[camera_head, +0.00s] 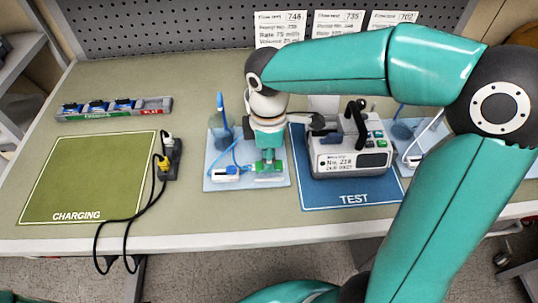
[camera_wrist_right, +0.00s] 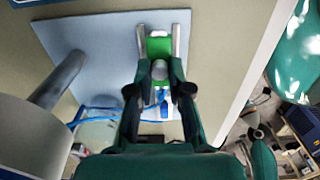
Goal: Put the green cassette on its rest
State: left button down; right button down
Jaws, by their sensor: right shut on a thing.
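The green cassette (camera_head: 268,167) is at the front right of a pale blue tray (camera_head: 217,185), below my right gripper (camera_head: 268,155). In the right wrist view the cassette (camera_wrist_right: 159,46) lies between two grey rails (camera_wrist_right: 142,42), which may be its rest. My right gripper (camera_wrist_right: 160,74) is shut on the cassette, with its fingers on either side of a grey round part. I cannot tell whether the cassette touches the bottom between the rails. A blue tube (camera_head: 238,152) runs beside it on the tray. My left gripper is not in view.
A pump (camera_head: 345,162) with a black handle stands on the blue TEST mat (camera_head: 330,196), right of the tray. A grey post (camera_wrist_right: 60,78) rises from the tray. The CHARGING mat (camera_head: 85,180) is empty; a power strip (camera_head: 171,158) with black cables stands at its right edge.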

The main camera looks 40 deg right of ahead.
jog(key=shift+f+b, duration=0.65)
jog(key=shift+f, duration=0.35)
dwell(1.1)
jog(key=c, duration=0.6)
grip_release()
jog(key=shift+w, duration=0.1)
jog(key=shift+r, duration=0.1)
jog(key=shift+r+p, duration=3.1)
jog(key=shift+r, duration=0.35)
jog(key=shift+f, duration=0.1)
